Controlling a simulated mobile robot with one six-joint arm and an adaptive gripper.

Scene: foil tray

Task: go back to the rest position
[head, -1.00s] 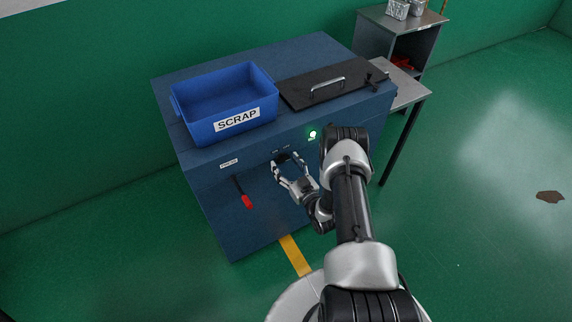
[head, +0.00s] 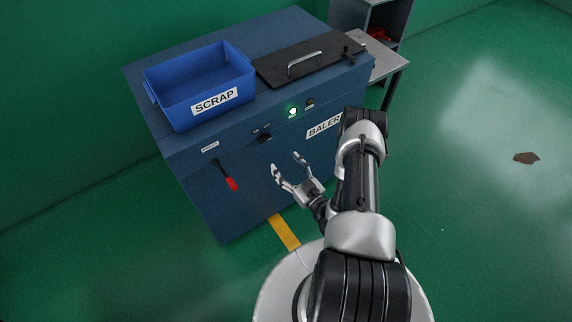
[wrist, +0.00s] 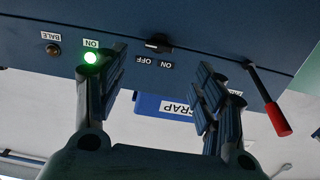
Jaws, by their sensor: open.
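My gripper (head: 286,168) is open and empty in front of the blue baler (head: 205,190), apart from its front panel. In the wrist view my gripper (wrist: 160,90) shows its two fingers spread, with nothing between them. The black rotary switch (head: 265,138) on the panel is clear of the fingers. It also shows in the wrist view (wrist: 158,43), beside the ON and OFF labels. A green lamp (head: 292,111) is lit, and it is lit in the wrist view (wrist: 90,57) too.
A blue SCRAP bin (head: 183,110) and a black lid with a metal handle (head: 320,57) are on the baler's top. A red-handled lever (head: 231,184) sticks out at the front left. A grey shelf stand (head: 385,50) stands behind right.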

